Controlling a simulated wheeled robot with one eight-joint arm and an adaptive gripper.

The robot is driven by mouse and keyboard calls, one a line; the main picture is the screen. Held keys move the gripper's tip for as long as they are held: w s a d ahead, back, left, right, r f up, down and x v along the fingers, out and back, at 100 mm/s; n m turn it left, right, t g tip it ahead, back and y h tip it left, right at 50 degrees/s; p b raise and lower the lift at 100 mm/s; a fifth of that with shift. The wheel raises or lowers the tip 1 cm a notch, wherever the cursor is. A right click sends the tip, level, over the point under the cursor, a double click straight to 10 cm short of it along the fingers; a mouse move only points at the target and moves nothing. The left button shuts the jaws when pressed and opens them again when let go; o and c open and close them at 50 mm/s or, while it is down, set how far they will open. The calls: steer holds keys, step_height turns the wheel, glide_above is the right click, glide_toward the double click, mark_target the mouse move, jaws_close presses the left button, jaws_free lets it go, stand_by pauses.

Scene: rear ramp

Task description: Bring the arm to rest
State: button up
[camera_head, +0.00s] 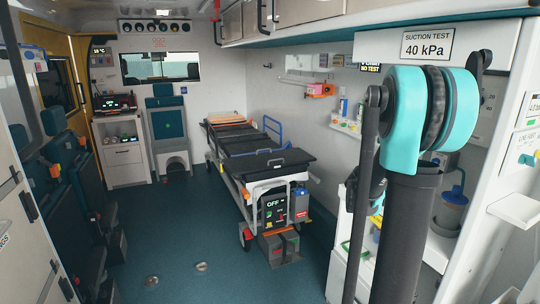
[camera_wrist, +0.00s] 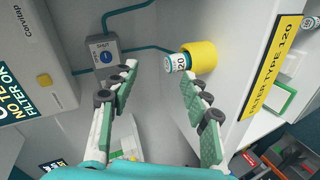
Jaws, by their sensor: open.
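My gripper (camera_wrist: 158,88) shows in the wrist view with its two green-padded fingers spread apart and nothing between them. Past the fingertips is a round filter marked 120 (camera_wrist: 181,63) seated in a yellow ring (camera_wrist: 203,57) on the pale wall. The fingers are apart from it as far as I can tell. In the head view my arm stands raised at the right, with its teal joint at the top. My gripper is not clearly visible in the head view.
A stretcher (camera_head: 262,160) stands mid-cabin with an OFF unit (camera_head: 274,210) at its near end. Seats (camera_head: 66,180) line the left. Blue floor (camera_head: 180,235) between them is clear. A grey valve box (camera_wrist: 104,52) and yellow label (camera_wrist: 272,66) are near my gripper.

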steer(key=s+a+f+m+y, duration=0.1)
steer(key=s+a+f+y, duration=0.5)
steer(key=s+a, duration=0.7)
steer(key=s+a+f+m+g+y, duration=0.1)
steer(key=s+a+f+y, duration=0.5)
steer(key=a, duration=1.1)
steer(key=s+f, duration=0.4)
steer(key=s, duration=0.3)
steer(key=shift+s+a+f+g, duration=0.2)
steer(key=shift+s+g, duration=0.1)
steer(key=shift+s, duration=0.05)
steer(key=shift+w+f, duration=0.1)
steer(key=shift+w, duration=0.4)
